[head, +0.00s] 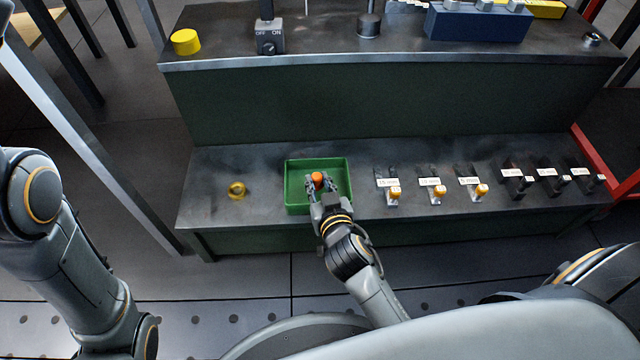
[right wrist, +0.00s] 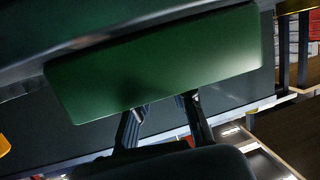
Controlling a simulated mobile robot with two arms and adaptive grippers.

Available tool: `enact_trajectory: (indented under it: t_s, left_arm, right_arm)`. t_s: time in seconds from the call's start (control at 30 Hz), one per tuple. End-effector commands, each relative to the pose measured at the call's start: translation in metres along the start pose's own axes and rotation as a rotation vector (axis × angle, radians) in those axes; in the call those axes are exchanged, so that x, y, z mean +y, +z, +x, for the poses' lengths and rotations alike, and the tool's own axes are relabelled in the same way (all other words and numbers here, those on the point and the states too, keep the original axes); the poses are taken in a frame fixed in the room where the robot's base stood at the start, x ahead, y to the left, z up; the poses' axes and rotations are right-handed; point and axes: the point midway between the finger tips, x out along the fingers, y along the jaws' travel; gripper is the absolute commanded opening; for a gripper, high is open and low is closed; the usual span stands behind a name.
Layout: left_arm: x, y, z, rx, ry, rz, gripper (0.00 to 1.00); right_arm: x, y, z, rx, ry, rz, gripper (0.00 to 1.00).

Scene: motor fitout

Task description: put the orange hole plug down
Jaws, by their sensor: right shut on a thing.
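The orange hole plug (head: 317,178) shows in the head view between the fingertips of my right gripper (head: 321,188), which is shut on it. The gripper and plug are over the green tray (head: 291,207), inside its outline. I cannot tell whether the plug touches the tray floor. In the right wrist view, the fingers of my right gripper (right wrist: 163,108) point toward a broad green surface (right wrist: 160,65), and the plug cannot be made out clearly. My left arm is at the left of the head view, but its gripper is out of view.
The tray stands on the lower bench shelf (head: 225,215). The upper shelf holds a yellow cylinder (head: 186,42), a switch box (head: 270,38) and a blue block (head: 478,24).

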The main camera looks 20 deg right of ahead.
Motion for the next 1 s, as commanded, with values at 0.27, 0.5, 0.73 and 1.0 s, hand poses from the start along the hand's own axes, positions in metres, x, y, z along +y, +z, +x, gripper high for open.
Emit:
enact_trajectory:
  t_s: [0.27,0.5,0.73,1.0]
  left_arm:
    - [0.0000,-0.0002,0.0008,0.001,0.000,0.000,0.37]
    - [0.0007,-0.0019,0.0024,0.008,0.003,0.001,0.37]
    - [0.0008,-0.0018,0.0024,0.008,0.003,0.001,0.37]
    - [-0.0012,0.0019,0.0075,0.005,0.000,-0.001,0.37]
  right_arm:
    - [-0.0001,0.0001,-0.0002,0.000,0.000,0.000,0.01]
    - [0.0001,0.0030,0.0007,-0.001,0.001,0.001,0.45]
    - [0.0001,0.0030,0.0007,-0.001,0.000,0.000,0.45]
    - [0.0016,-0.0059,-0.0003,-0.001,-0.001,0.000,0.45]
